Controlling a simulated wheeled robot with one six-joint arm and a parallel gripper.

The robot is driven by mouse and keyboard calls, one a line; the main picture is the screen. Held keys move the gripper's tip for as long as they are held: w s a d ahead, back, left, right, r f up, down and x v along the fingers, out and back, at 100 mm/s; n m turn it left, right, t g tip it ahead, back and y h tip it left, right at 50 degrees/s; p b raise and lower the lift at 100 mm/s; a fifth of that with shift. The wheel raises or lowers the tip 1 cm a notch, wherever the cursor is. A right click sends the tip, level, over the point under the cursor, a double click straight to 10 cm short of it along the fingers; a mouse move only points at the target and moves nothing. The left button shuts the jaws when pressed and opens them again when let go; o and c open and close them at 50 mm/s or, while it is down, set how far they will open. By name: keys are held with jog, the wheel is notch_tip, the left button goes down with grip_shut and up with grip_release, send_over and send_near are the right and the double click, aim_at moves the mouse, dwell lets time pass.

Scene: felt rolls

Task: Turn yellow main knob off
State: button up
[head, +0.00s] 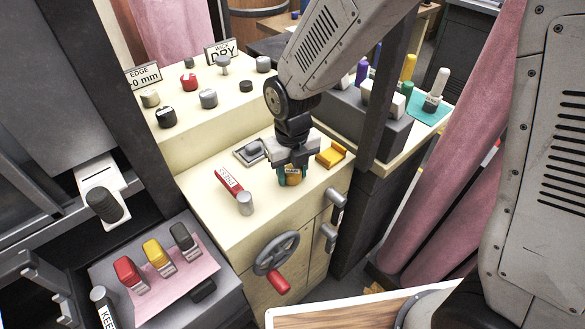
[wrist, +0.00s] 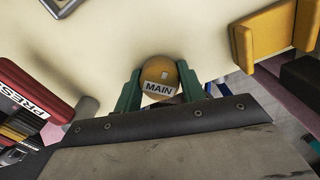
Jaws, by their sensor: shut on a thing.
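The yellow main knob (wrist: 160,72) is round and carries a white label reading MAIN in the wrist view. My gripper (wrist: 158,88) has its green fingers on both sides of the knob and is shut on it. In the head view my gripper (head: 291,174) points down over the cream panel (head: 250,215), and a part of the yellow knob (head: 292,174) with its label shows between the fingers. The knob's lower part and its base are hidden. The label is slightly tilted in the wrist view.
A yellow bracket-like piece (head: 331,154) sits close to the right of my gripper. A red lever labelled PRESS (head: 230,184) is to its left, and a dark switch on a plate (head: 252,151) behind it. A handwheel (head: 277,253) is on the panel's front.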

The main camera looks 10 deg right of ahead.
jog(key=o, duration=1)
jog(key=m, duration=0.6)
jog(key=shift+m, duration=0.3)
jog(key=m, duration=0.5)
jog(key=shift+m, duration=0.4)
